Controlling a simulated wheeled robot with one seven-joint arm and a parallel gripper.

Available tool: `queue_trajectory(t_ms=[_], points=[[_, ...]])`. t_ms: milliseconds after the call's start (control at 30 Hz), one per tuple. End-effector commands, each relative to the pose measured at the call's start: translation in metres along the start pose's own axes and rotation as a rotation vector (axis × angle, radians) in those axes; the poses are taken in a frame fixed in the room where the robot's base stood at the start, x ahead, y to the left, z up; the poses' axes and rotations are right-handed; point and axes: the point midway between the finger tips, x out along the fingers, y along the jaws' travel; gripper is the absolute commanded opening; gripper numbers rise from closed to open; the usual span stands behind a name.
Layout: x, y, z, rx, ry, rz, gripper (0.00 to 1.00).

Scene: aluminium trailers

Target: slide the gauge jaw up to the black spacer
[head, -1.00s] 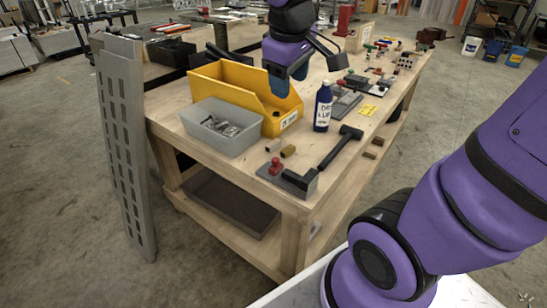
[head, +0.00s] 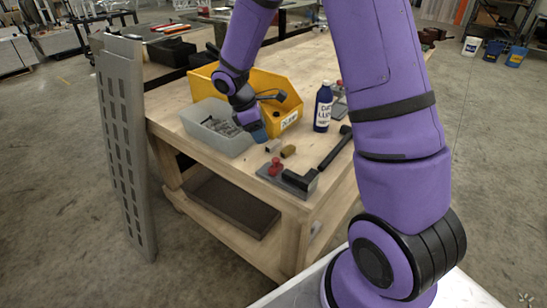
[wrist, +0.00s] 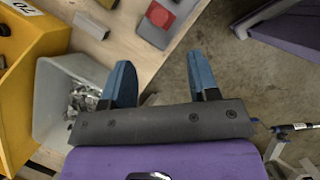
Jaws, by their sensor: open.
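A grey base plate (head: 268,174) lies at the near corner of the workbench. A red knobbed piece (head: 275,166) stands on it, probably the gauge jaw. A black block (head: 300,180), probably the black spacer, sits at the plate's right end, apart from the red piece. The wrist view shows the red piece (wrist: 160,15) at the top, beyond my fingertips. My gripper (head: 258,135) is above the bench beside the grey bin, left of and behind the plate. Its blue fingers (wrist: 160,72) are spread with nothing between them.
A grey bin (head: 208,140) of metal parts and a yellow bin (head: 284,121) stand close to my gripper. Two small blocks (head: 272,146) (head: 288,152), a black hammer-like tool (head: 334,150) and a blue bottle (head: 323,108) are nearby. The bench edge is close in front.

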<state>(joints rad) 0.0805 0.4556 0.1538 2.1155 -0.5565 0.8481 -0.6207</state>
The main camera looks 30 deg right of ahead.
Motion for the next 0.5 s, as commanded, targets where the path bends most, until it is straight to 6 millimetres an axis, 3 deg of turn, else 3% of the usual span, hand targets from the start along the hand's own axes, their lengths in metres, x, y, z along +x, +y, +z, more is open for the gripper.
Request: queue_trajectory(t_ms=[267, 500], points=[[0.021, 0.002, -0.003, -0.022, -0.008, -0.008, 0.55], [0.062, 0.001, -0.003, -0.022, -0.008, -0.009, 0.55]])
